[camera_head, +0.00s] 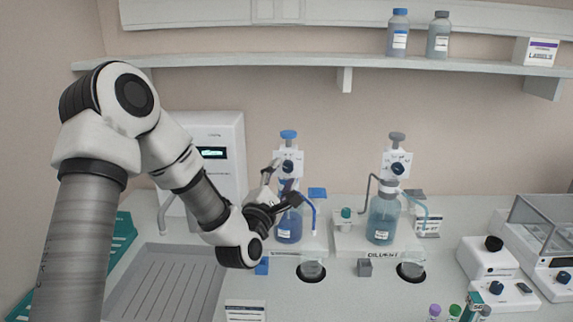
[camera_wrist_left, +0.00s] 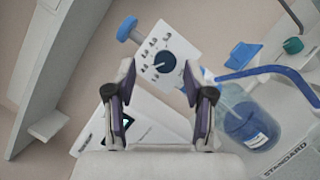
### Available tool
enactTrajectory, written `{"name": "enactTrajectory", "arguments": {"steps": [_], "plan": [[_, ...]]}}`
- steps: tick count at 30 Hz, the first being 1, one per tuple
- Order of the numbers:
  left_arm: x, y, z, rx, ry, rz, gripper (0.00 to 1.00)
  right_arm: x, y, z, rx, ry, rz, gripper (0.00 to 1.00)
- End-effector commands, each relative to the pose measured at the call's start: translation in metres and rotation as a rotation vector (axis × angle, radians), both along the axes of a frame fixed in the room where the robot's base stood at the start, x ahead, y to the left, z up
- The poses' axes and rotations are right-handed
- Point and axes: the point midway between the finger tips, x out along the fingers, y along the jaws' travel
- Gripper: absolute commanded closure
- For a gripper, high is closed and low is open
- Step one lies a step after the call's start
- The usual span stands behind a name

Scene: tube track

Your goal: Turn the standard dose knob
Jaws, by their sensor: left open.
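The standard dose knob (camera_head: 287,167) is a dark round knob on the white dial plate of the blue-capped dispenser. In the left wrist view the knob (camera_wrist_left: 165,62) sits on the plate, with marks around it, ahead of the fingertips and roughly between them. My left gripper (camera_head: 281,183) is open, just in front of the dispenser and slightly below the knob. Its fingers (camera_wrist_left: 159,88) look empty and apart from the knob. The bottle of blue liquid (camera_head: 289,226) stands below, partly hidden by the gripper. My right gripper is not in view.
A second dispenser with a grey cap and its own knob (camera_head: 397,168) stands to the right, behind the DILUENT label. A blue delivery tube (camera_wrist_left: 270,70) runs close to the right finger. A white instrument (camera_head: 212,145) stands behind my left arm. A shelf (camera_head: 300,60) runs above.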

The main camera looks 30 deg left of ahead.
Motion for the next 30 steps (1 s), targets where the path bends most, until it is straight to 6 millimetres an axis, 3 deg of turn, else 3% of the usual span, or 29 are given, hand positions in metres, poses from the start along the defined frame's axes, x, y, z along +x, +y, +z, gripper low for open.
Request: {"name": "enactTrajectory", "arguments": {"steps": [4,12,13,17,30], "plan": [[0.02,0.004,0.005,0.002,0.002,0.001,0.47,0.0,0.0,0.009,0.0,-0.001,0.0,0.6],[0.024,0.005,0.005,0.0,0.001,0.0,0.47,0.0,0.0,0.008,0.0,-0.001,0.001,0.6],[0.024,0.005,0.004,0.0,0.001,0.0,0.54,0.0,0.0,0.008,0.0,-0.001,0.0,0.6],[0.024,0.005,0.004,0.0,0.001,0.0,1.0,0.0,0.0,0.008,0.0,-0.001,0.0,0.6],[0.024,0.006,0.006,0.029,0.018,0.003,1.0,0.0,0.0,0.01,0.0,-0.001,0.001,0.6]]}}
